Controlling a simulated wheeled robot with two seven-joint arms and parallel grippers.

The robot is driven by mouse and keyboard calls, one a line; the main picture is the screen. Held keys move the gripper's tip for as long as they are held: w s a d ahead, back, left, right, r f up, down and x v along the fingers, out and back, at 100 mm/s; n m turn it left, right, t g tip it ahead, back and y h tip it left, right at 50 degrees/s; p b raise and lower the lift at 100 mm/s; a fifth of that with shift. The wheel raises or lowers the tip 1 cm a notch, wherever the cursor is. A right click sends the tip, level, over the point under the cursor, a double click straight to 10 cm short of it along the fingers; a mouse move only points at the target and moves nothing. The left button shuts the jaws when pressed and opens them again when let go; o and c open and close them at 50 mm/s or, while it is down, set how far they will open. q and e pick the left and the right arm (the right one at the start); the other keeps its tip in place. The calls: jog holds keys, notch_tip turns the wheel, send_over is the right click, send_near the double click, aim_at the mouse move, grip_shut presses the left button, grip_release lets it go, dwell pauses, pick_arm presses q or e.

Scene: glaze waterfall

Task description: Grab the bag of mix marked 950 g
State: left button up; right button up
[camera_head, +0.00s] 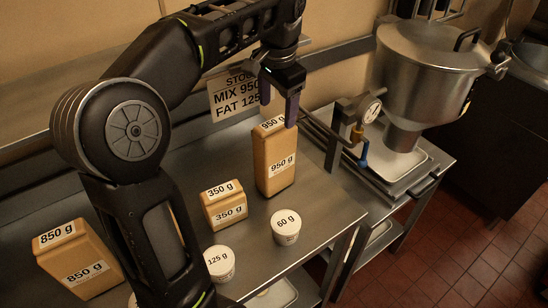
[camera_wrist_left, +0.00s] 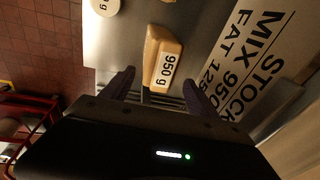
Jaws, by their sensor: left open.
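The tan bag marked 950 g (camera_head: 275,168) stands upright on the steel table, with white labels on its top and front. My left gripper (camera_head: 279,104) is at its top, open, with a dark finger toward each side. In the left wrist view the bag's labelled top (camera_wrist_left: 164,50) lies ahead between the two spread fingers (camera_wrist_left: 159,88), with gaps beside it. The fingers hold nothing. Whether the fingertips are above the top or just beside it, I cannot tell. My right gripper is not in view.
Shorter bags marked 350 g (camera_head: 225,206) and 850 g (camera_head: 78,260) stand to the left. Tubs marked 60 g (camera_head: 285,227) and 125 g (camera_head: 220,263) stand in front. A stock sign (camera_head: 236,98) is behind. A metal hopper (camera_head: 415,75) with a gauge is at right.

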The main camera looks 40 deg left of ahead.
aim_at(276, 125)
pick_arm(q)
notch_tip(276, 125, down, 2)
jog(key=shift+w+f+b, duration=0.1)
jog(key=shift+w+b, duration=0.05)
jog(key=shift+b, duration=0.55)
jog(key=shift+a, duration=0.1)
jog(key=f, duration=0.1)
jog(key=f+b, duration=0.2)
jog(key=shift+w+a+f, duration=0.1)
jog(key=shift+a+f, duration=0.1)
jog(key=shift+a, duration=0.1)
jog(key=shift+w+f, duration=0.1)
jog(key=shift+f, duration=0.65)
jog(key=shift+f, duration=0.25)
jog(key=shift+c, duration=0.6)
